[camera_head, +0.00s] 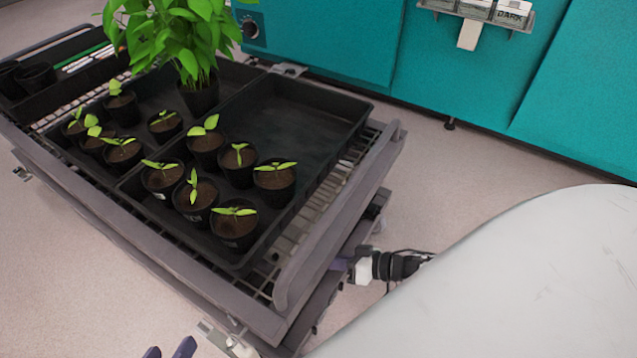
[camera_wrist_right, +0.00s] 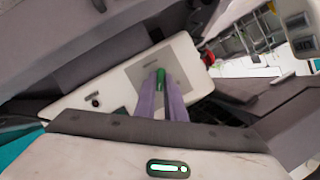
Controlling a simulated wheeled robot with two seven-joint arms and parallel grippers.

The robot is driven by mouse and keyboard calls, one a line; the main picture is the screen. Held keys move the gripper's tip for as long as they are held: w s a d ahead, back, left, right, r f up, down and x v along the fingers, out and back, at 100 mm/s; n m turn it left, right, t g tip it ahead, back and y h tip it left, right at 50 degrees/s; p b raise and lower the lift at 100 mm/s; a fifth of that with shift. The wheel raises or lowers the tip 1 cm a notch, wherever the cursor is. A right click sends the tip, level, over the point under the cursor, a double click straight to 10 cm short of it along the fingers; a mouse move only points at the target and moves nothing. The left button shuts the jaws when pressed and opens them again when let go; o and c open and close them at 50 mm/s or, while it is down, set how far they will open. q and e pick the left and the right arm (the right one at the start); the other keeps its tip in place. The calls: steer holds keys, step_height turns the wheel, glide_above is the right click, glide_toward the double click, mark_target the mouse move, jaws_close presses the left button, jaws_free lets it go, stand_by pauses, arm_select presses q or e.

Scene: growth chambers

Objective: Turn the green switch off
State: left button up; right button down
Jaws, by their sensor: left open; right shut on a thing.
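The green switch (camera_wrist_right: 161,76) shows in the right wrist view on a grey plate of a white box (camera_wrist_right: 122,78). My right gripper (camera_wrist_right: 161,88) has its purple fingers close together with the switch between their tips. They partly cover the switch, and I cannot tell its position. My left gripper (camera_head: 170,350) is at the bottom edge of the head view, fingers apart and empty, away from the switch.
A cart (camera_head: 336,222) carries a black tray (camera_head: 310,108) with several potted seedlings and a tall leafy plant (camera_head: 185,40). Teal chambers (camera_head: 455,75) stand behind. The floor (camera_head: 440,190) between cart and chambers is clear. My pale arm fills the lower right.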

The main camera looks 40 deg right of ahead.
arm_select(q)
steer(key=shift+s+a+f+g+y+p, duration=0.2)
steer(key=shift+a+f+g+y+p, duration=0.35)
steer(key=shift+f+p, duration=0.4)
steer(key=shift+s+a+f+g+y+p, duration=0.2)
steer(key=shift+a+f+y+p, duration=0.25)
steer(key=shift+a+f+p, duration=0.4)
arm_select(e)
steer(key=shift+s+a+f+n+t+h, duration=0.15)
steer(key=shift+n+t+h, duration=0.4)
steer(key=shift+n+h, duration=1)
steer(key=shift+s+a+r+n+t+h, duration=0.1)
steer(key=shift+a+n+t+h, duration=0.35)
steer(key=shift+n, duration=1.8)
steer(key=shift+s+f+n+t+h, duration=0.1)
steer(key=shift+n+t+h, duration=0.5)
steer(key=shift+n+h, duration=1.05)
arm_select(q)
steer(key=shift+d+f, duration=0.1)
steer(key=shift+f, duration=0.05)
arm_select(e)
steer(key=shift+n+y, duration=0.25)
steer(key=c, duration=1.8)
jaws_free()
steer(key=shift+w, duration=0.1)
steer(key=shift+c, duration=0.2)
arm_select(q)
steer(key=shift+s+f, duration=0.2)
